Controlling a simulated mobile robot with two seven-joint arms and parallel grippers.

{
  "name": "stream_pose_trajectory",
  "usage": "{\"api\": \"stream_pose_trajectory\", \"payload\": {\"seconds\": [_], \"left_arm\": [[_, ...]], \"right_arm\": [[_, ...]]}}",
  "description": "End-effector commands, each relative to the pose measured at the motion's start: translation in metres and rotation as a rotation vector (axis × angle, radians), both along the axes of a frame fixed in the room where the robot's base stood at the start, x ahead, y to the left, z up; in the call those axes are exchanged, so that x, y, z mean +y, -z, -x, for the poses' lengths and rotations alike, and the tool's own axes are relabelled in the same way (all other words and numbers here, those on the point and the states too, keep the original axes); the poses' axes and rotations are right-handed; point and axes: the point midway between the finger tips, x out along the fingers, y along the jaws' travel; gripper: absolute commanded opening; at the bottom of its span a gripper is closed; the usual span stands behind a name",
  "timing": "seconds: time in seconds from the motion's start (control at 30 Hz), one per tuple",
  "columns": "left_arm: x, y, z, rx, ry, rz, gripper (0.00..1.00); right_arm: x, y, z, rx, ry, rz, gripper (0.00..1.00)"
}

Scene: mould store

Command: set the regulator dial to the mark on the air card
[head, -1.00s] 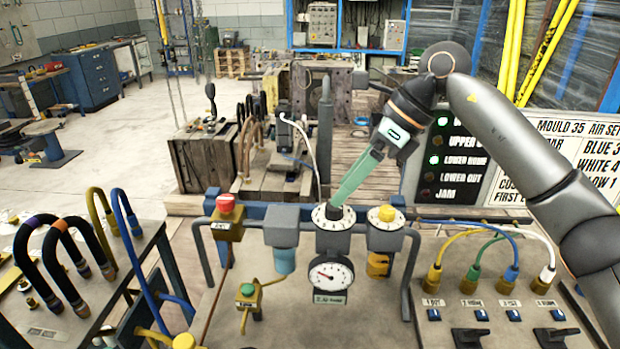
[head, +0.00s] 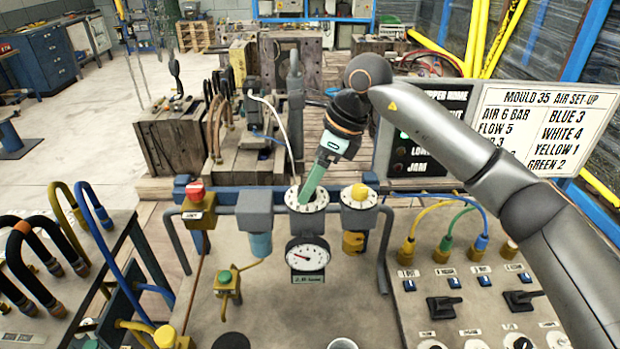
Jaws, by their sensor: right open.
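The regulator dial (head: 295,204) is a white, marked ring on a grey block at the middle of the pipe rail. My right gripper (head: 306,196) points down at the dial from the upper right, its green fingers open over the knob and hiding part of it. I cannot tell whether they touch it. The round white gauge (head: 307,256) hangs below, its needle toward the left; the small readout under it is too blurred to read surely. The air card (head: 545,125) at the right reads "AIR 6 BAR" and "FLOW 5"; my right arm covers its lower left. My left gripper is out of view.
A yellow-knobbed dial (head: 359,194) stands close to the right of the regulator. A red button (head: 196,191) and a green button box (head: 226,281) are at the left. Hose ports and black levers (head: 440,307) fill the right panel.

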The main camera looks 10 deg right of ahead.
Motion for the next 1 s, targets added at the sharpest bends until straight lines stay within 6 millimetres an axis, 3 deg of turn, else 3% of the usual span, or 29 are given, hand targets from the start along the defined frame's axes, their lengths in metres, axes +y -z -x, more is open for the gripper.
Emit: {"api": "stream_pose_trajectory", "payload": {"seconds": [0.4, 1.0], "left_arm": [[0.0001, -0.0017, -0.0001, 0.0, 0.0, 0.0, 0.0], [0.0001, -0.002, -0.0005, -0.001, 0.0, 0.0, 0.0]], "right_arm": [[0.0035, 0.009, -0.0015, 0.0, 0.0, -0.001, 0.74], [0.0031, 0.0085, -0.0016, 0.0, 0.001, -0.001, 0.07]]}}
